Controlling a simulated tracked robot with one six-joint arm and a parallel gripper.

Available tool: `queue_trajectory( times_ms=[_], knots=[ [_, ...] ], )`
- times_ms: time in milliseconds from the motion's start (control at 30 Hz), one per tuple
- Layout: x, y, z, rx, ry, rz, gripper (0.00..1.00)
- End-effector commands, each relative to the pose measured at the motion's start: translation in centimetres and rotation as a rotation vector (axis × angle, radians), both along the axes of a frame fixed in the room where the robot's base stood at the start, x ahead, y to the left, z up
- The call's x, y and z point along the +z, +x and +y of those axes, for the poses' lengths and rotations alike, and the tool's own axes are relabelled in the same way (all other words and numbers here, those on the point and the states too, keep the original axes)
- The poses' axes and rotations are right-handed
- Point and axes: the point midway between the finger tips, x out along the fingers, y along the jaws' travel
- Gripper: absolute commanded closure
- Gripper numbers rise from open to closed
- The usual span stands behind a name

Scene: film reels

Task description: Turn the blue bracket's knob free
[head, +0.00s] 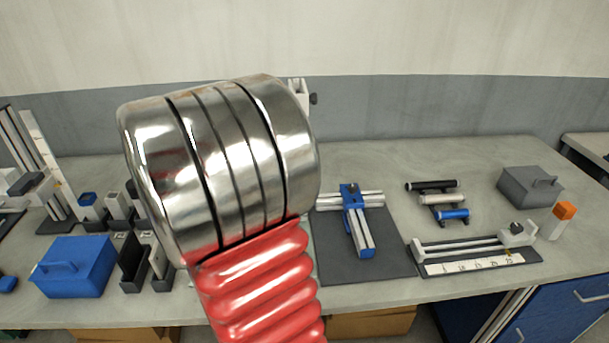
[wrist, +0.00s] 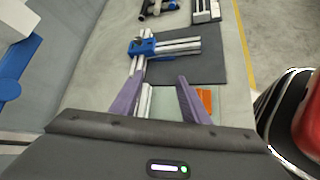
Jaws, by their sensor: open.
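A blue bracket (head: 349,200) joins silvery rods on a dark mat in the middle of the bench. A small dark knob (head: 352,188) shows on top of it. In the wrist view the blue bracket (wrist: 146,48) lies just beyond the left finger's tip, with its rods running right. My gripper (wrist: 160,72) has two purple fingers spread wide apart with nothing between them. It looks apart from the bracket, though the height gap cannot be told. In the head view my chrome and red arm fills the left middle and hides part of the bench; the fingers do not show there.
The dark mat (head: 335,269) has bare room around the bracket. Right of it are a rack of short cylinders (head: 440,199), a railed fixture with a scale (head: 475,250) and a grey box (head: 530,187). A blue box (head: 74,266) stands left. An orange piece (wrist: 205,100) lies near the right finger.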

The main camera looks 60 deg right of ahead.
Motion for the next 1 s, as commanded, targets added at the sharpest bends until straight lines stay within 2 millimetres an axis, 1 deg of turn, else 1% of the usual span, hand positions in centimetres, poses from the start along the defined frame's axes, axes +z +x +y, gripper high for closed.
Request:
queue_trajectory(
  times_ms=[33, 300, 500, 600, 700, 800, 1000],
  knots=[
    [-0.3, -0.5, -1.6, -0.005, -0.008, 0.056, 0.58],
    [-1.0, -2.9, -9.6, -0.004, -0.054, 0.357, 0.58],
    [-2.1, -4.9, -15.0, -0.003, -0.068, 0.576, 0.58],
    [-2.8, -5.9, -17.3, -0.002, -0.07, 0.674, 0.58],
    [-3.3, -6.6, -19.0, 0.0, -0.072, 0.746, 0.58],
    [-3.6, -7.0, -19.9, 0.002, -0.074, 0.789, 0.58],
    [-3.7, -7.1, -20.3, 0.004, -0.075, 0.806, 0.58]
  ],
)
